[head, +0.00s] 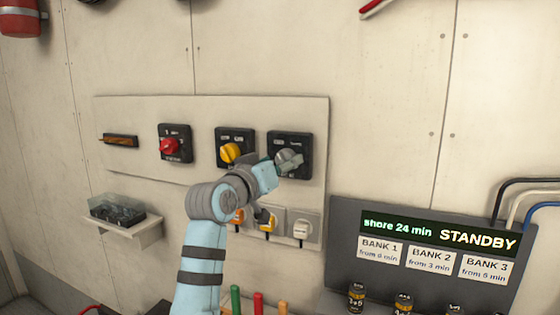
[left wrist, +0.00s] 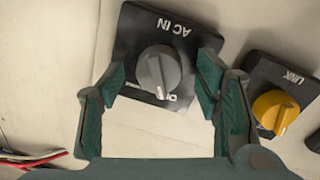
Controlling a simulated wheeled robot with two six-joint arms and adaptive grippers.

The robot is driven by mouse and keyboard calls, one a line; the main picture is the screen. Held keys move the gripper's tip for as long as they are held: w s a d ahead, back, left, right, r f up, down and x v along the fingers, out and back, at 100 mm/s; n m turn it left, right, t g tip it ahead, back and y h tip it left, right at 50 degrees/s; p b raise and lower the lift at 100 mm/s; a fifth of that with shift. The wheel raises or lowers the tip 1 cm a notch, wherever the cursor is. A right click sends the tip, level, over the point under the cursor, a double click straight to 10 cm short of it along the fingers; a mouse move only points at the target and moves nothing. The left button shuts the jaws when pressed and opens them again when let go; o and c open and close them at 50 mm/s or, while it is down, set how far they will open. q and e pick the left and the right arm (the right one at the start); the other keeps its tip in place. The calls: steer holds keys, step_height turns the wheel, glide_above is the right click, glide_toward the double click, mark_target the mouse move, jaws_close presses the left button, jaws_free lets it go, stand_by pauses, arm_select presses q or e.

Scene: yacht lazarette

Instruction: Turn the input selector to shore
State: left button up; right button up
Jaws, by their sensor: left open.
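The input selector is a grey rotary knob (head: 289,158) on a black square plate, rightmost of the switches on the pale wall panel. In the left wrist view, its plate (left wrist: 195,38) reads AC IN upside down. The grey knob (left wrist: 157,68) has a white mark near its lower edge, by a partly legible label that seems to read OFF. My left gripper (head: 276,168) is at the knob. In the left wrist view, my left gripper (left wrist: 162,78) is open, with one finger on each side of the knob and gaps between. My right gripper is not in view.
A yellow knob (head: 231,152) marked LINK and a red knob (head: 169,146) are on the same panel. Plugs (head: 301,229) sit below. A dark display board (head: 345,262) at right reads "shore 24 min" and "STANDBY". A small shelf (head: 133,236) juts out at left.

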arm_select(q)
steer(key=shift+d, duration=0.1)
steer(key=shift+w, duration=0.1)
steer(key=c, duration=1.2)
steer(key=shift+o, duration=0.2)
steer(key=shift+m, duration=0.4)
steer(key=m+p, duration=0.1)
steer(key=m, duration=0.6)
steer(key=shift+r+m+y, duration=0.1)
steer(key=shift+m+y, duration=0.2)
steer(key=shift+m, duration=0.1)
steer(key=shift+w+m, duration=0.1)
steer(key=shift+m, duration=1.3)
